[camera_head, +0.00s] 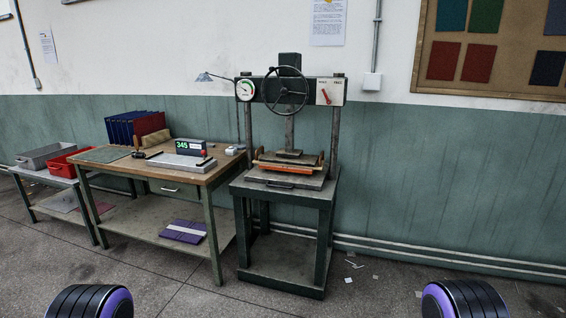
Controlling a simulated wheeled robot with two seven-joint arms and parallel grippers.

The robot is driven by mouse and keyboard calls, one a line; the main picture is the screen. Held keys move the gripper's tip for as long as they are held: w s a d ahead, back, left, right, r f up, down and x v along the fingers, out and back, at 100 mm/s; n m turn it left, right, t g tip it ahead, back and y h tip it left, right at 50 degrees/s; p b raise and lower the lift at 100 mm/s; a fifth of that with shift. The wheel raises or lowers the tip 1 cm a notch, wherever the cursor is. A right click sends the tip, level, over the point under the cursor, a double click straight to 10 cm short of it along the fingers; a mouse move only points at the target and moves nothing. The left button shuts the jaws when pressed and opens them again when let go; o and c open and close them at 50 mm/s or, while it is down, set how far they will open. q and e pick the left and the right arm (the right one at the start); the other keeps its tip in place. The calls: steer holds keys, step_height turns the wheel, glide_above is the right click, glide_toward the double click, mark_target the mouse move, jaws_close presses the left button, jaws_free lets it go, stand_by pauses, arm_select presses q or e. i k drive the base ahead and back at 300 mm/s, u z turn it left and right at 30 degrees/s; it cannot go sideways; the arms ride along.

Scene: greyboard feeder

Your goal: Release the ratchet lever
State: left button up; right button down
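A tall dark press (289,62) stands against the wall a little right of the middle. On the right of its crossbeam is a pale plate (336,86) with small lettering. A small red lever (325,96) sits on this plate, tilted; the lettering is too small to read. A large handwheel (284,90) is at the middle of the beam, and a round dial gauge (245,90) is at its left. Neither of my grippers is in view; only black and purple parts of my own arms show at the bottom edge.
A wooden workbench (136,168) with a display reading 345 (184,145) stands left of the press. A low side table (45,172) holds a red tray (68,160) and a grey tray (42,155). The floor (330,290) before the press is open, with small paper scraps.

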mark_target(328, 101)
steer(key=u, duration=0.25)
steer(key=i, duration=2)
steer(key=u, duration=0.2)
